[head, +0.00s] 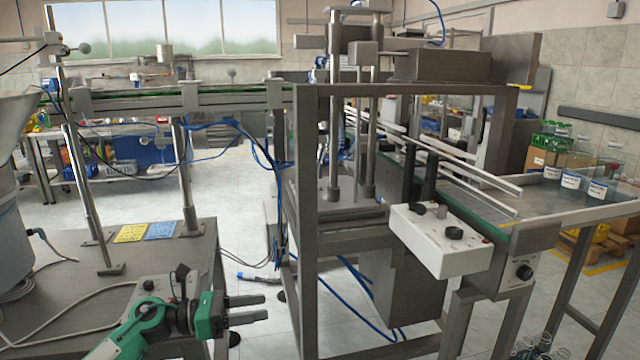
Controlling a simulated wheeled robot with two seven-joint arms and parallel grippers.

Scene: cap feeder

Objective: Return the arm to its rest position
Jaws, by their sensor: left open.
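My left gripper (262,308) shows at the lower middle of the head view, at the end of my green and grey left arm. Its two dark fingers point right and are apart, with nothing between them. It is in front of the grey machine frame and near the right edge of the grey worktable (60,285). My right gripper is not in view.
The machine frame (305,230) stands just right of my left gripper, with a white control box (440,240) on its right. A steel hopper (12,200) stands at left. Blue hoses hang near the frame.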

